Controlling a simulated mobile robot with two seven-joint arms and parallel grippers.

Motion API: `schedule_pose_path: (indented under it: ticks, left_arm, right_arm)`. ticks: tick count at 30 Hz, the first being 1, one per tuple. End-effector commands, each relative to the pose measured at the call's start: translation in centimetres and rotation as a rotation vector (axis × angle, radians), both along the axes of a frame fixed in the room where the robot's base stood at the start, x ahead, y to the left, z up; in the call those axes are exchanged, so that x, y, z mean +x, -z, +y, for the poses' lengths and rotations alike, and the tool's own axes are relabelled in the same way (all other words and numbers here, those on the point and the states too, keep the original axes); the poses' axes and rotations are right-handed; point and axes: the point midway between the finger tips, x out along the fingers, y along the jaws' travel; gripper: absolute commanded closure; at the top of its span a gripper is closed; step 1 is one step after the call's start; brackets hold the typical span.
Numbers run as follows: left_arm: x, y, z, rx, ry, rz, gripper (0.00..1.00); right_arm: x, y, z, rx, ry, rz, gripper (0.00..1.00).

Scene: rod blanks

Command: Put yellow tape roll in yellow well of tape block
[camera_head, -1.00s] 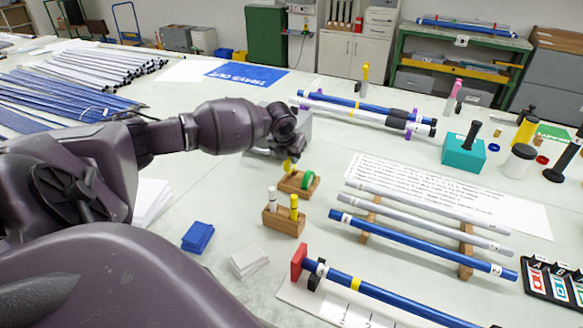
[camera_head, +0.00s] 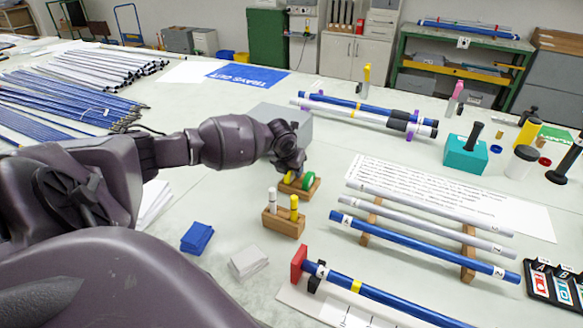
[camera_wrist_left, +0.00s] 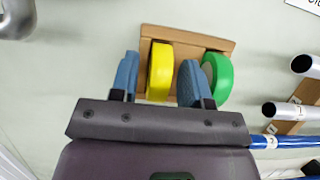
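The yellow tape roll (camera_wrist_left: 160,72) stands on edge in the left part of the wooden tape block (camera_wrist_left: 192,40), beside the green tape roll (camera_wrist_left: 217,75). My left gripper (camera_wrist_left: 159,80) is open, one blue finger on each side of the yellow roll, with a visible gap at each side. In the head view the yellow roll (camera_head: 290,178) shows low in the block (camera_head: 300,193), just under my left gripper (camera_head: 289,169), whose fingers are mostly hidden there. How deep the roll sits is hard to tell. My right gripper is not in view.
A small wooden block (camera_head: 284,224) with a white and a yellow marker stands just in front. A blue card stack (camera_head: 197,237) and a white one (camera_head: 249,262) lie nearer. Rods on wooden supports (camera_head: 468,251) lie to the right; a grey box (camera_head: 284,119) stands behind my wrist.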

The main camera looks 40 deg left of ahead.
Motion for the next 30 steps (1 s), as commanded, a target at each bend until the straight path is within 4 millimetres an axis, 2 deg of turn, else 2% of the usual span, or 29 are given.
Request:
schedule_pose_path:
  ticks: [11, 14, 24, 30]
  left_arm:
    - [0.0, -0.7, 0.0, 0.000, 0.000, -0.001, 0.56]
    - [-0.4, -1.8, -0.1, 0.002, 0.001, -0.002, 0.56]
    - [-2.8, -7.8, -0.8, 0.002, 0.001, -0.002, 0.56]
    - [-3.9, -10.3, -1.2, 0.001, 0.000, -0.002, 0.56]
  right_arm:
    - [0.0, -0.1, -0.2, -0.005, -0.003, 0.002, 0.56]
    - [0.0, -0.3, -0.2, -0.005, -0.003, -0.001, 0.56]
    - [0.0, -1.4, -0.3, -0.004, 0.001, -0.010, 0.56]
    - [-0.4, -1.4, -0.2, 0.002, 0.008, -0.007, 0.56]
